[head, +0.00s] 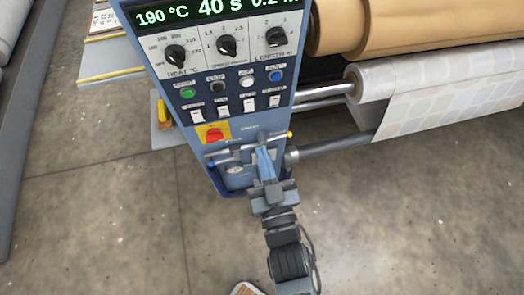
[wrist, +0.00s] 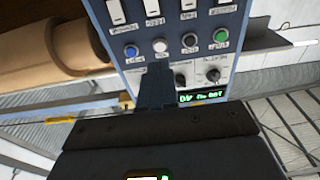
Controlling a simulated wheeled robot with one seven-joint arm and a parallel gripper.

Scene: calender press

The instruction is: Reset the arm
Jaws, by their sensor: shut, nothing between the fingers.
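My gripper (head: 264,158) is in front of the lower part of the blue control panel (head: 240,108) in the head view, close to a lever bar and a small gauge. Its fingers are together with nothing between them. In the wrist view the shut fingers (wrist: 156,75) point at the panel, which appears upside down, and cover part of it near the buttons and knobs. My arm reaches up from the bottom of the head view. Whether the fingertips touch the panel cannot be told.
Brown (head: 420,28) and pale patterned (head: 440,92) rolls lie to the right.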

